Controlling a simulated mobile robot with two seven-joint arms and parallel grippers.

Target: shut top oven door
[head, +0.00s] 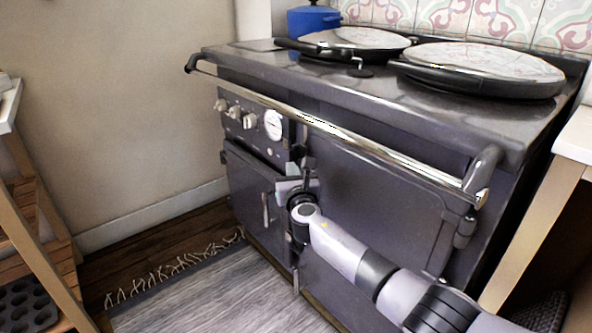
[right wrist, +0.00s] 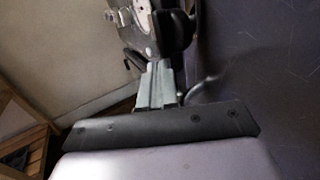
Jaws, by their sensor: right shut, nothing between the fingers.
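The dark grey range cooker (head: 330,95) fills the middle of the head view. Its top oven door (head: 385,195) is the wide panel under the chrome rail, with its hinge on the right. The door looks flush or nearly flush with the front; my gripper and wrist hide part of its left edge, so a small gap cannot be ruled out. My right gripper (head: 307,180) is at that left edge, shut and empty. In the right wrist view the gripper (right wrist: 160,68) points toward the knobs, beside a curved handle (right wrist: 205,85). Contact with the door cannot be told. My left gripper is not in view.
A chrome rail (head: 340,132) runs across the cooker front above my gripper. Knobs and a dial (head: 273,125) are at the left. A small door (head: 252,190) is below them. A wooden shelf (head: 35,235) stands left, a table (head: 575,140) right. A rug (head: 215,295) covers the floor.

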